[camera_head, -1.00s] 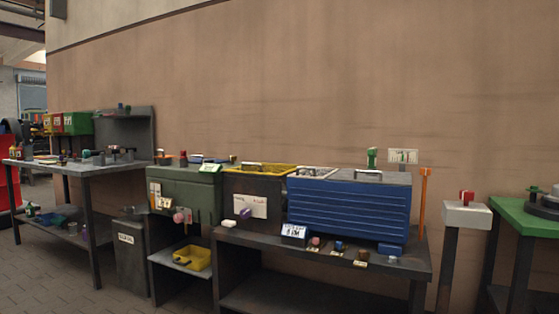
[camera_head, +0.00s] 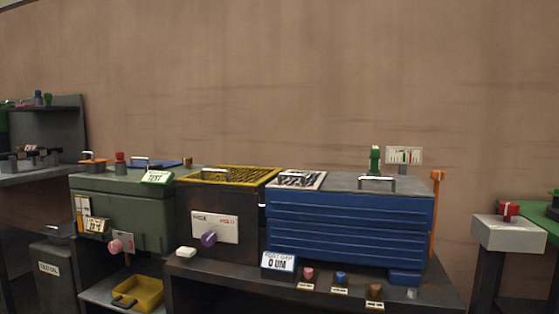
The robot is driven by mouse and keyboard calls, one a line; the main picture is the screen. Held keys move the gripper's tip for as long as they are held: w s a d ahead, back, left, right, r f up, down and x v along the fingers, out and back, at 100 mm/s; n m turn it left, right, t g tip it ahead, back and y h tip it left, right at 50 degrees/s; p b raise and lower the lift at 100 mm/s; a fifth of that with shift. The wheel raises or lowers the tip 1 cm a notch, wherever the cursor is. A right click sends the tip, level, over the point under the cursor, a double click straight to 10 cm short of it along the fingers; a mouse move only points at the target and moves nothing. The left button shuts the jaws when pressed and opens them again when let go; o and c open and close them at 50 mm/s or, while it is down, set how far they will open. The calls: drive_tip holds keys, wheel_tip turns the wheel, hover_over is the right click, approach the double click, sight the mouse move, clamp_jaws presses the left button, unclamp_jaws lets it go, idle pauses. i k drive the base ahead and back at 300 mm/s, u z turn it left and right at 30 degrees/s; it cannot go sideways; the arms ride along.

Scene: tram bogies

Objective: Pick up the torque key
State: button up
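I cannot tell which thing, if any, is the torque key; no label for it is readable. A red piece (camera_head: 508,210) sits on top of a white-topped pedestal (camera_head: 505,237) at the right. Small knob-like pieces in pink (camera_head: 308,275), blue (camera_head: 341,278) and brown (camera_head: 375,291) stand by small tags along the front edge of the dark bench. A small grey piece (camera_head: 412,294) is to their right. A tall orange post-like piece (camera_head: 436,215) stands beside the blue ribbed box. My gripper is not in view.
The blue ribbed box (camera_head: 345,228), a dark box with a yellow grid top (camera_head: 225,178) and a green box (camera_head: 140,205) line the wall. A yellow tray (camera_head: 140,293) is on a low shelf. A grey bin (camera_head: 55,270) stands left. A gap separates the bench from the pedestal.

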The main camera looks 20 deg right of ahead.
sight(375, 160)
drive_tip(key=z, duration=0.35)
drive_tip(key=i, duration=0.65)
drive_tip(key=z, duration=0.7)
drive_tip(key=k, duration=0.9)
drive_tip(key=z, duration=0.15)
drive_tip(key=i, duration=0.9)
drive_tip(key=u, duration=0.1)
